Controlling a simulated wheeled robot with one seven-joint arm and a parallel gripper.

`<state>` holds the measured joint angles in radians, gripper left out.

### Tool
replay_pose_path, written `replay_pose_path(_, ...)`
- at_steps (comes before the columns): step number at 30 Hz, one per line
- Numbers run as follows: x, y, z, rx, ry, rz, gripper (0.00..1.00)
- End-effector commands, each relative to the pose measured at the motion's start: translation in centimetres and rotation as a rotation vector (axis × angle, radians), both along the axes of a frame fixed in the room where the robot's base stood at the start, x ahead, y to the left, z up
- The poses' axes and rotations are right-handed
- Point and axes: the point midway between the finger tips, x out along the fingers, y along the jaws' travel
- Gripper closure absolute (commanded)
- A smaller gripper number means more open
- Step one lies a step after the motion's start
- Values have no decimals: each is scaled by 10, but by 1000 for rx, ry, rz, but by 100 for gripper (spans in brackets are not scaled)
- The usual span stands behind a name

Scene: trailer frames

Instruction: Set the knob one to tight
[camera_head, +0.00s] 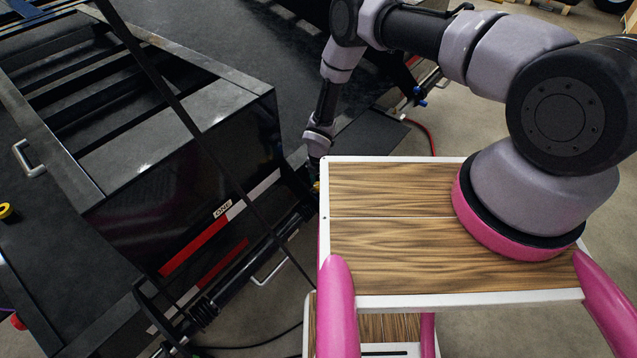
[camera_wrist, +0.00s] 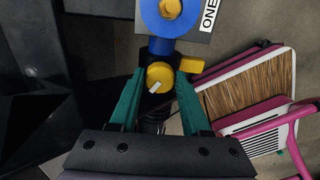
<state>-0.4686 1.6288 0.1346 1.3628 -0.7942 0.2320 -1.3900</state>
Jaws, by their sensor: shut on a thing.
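In the wrist view, a yellow knob (camera_wrist: 158,76) with a white pointer mark sits below a blue disc (camera_wrist: 172,14) with a yellow centre. The pointer slants toward the lower left of the picture. A white label reading ONE (camera_wrist: 208,14) is beside the disc. My gripper (camera_wrist: 160,80) has green fingers on either side of the yellow knob and is shut on it. In the head view, my wrist (camera_head: 318,138) reaches down beside the trailer (camera_head: 190,180); the fingers and knob are mostly hidden behind my own body. Another ONE label (camera_head: 222,210) shows on the trailer's end.
A yellow lever-like part (camera_wrist: 193,65) sticks out right of the knob, close to the right finger. A dark bar (camera_head: 195,140) crosses the trailer's end in the head view. A red hose (camera_head: 425,135) and a black cable (camera_head: 260,343) lie on the floor.

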Motion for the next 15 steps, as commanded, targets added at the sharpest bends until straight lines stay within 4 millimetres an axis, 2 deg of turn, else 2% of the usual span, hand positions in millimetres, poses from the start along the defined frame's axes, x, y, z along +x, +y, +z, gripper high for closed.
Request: replay_pose_path(15,-1,0,1,-1,-1,-491,100)
